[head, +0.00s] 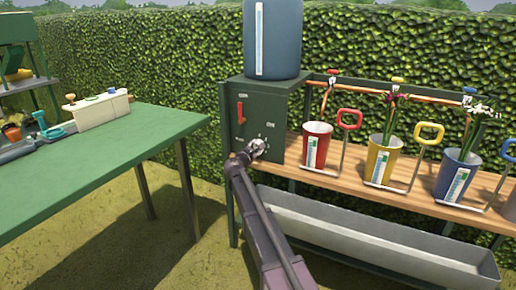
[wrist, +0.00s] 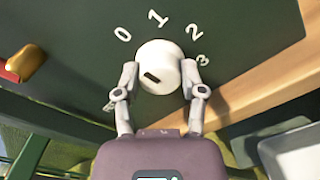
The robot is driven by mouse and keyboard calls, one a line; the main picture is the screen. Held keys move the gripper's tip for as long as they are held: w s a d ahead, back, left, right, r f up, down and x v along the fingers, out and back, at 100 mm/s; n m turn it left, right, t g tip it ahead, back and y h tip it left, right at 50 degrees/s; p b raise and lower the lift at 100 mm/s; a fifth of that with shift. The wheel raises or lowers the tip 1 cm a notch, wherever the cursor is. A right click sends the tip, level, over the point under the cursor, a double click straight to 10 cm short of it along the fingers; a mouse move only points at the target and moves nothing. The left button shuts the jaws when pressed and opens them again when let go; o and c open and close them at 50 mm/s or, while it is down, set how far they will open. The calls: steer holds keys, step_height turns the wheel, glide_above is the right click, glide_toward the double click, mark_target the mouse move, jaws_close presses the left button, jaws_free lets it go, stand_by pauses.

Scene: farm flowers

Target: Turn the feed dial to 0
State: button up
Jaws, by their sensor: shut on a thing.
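The feed dial (wrist: 160,57) is a white round knob on the dark green panel (wrist: 240,30), with the digits 0, 1, 2 and 3 around it in the wrist view. A short black mark (wrist: 152,77) shows on its face, below and left of the middle. I cannot tell which digit it points to. My gripper (wrist: 159,78) is shut on the dial, one finger on each side. In the head view my gripper (head: 248,152) is at the front of the green cabinet (head: 268,105), and the dial (head: 258,145) shows just beyond it.
A red lever (head: 240,112) sits above and left of the dial. A blue tank (head: 272,40) stands on the cabinet. Red (head: 317,146), yellow (head: 384,158) and blue (head: 457,175) buckets stand right on a wooden shelf. A green table (head: 100,150) is left.

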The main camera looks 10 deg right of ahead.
steer(key=shift+s+d, duration=0.15)
steer(key=shift+d, duration=0.05)
steer(key=o, duration=1.1)
steer(key=shift+o, duration=0.2)
steer(key=shift+a, duration=0.1)
steer(key=v, duration=1.2)
